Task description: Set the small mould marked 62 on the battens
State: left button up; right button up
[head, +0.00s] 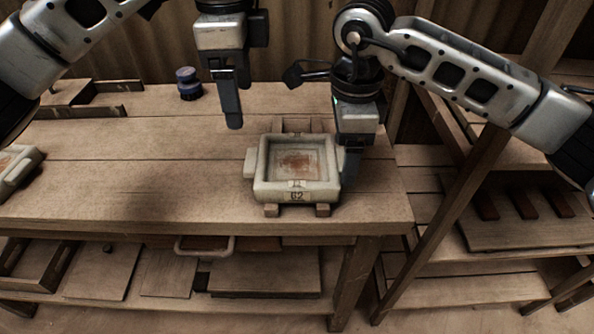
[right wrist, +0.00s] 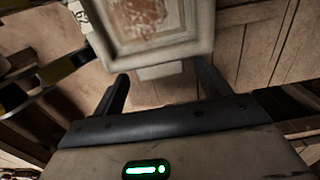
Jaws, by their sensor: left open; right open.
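The small mould marked 62 (head: 297,188) is a pale, square, shallow tray with a reddish-brown stain inside. It sits level on two wooden battens (head: 322,211) near the table's front right; their ends show in front of and behind it. My right gripper (head: 350,176) is open, pointing down at the mould's right side. In the right wrist view its fingers (right wrist: 162,90) stand apart on either side of the mould's side lug (right wrist: 160,71); I cannot tell whether they touch it. My left gripper (head: 234,124) is open and empty above the table, behind and left of the mould.
A dark blue round object (head: 188,84) stands at the table's back. Another pale mould (head: 15,168) is cut off at the left edge. The table's (head: 130,190) left middle is clear. Boards and a tray (head: 205,246) lie on the shelf below; a rack (head: 520,225) stands right.

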notch_tip(320, 180, up, 11)
dwell(0.3)
jog(key=shift+s+f, duration=0.1)
dwell(0.4)
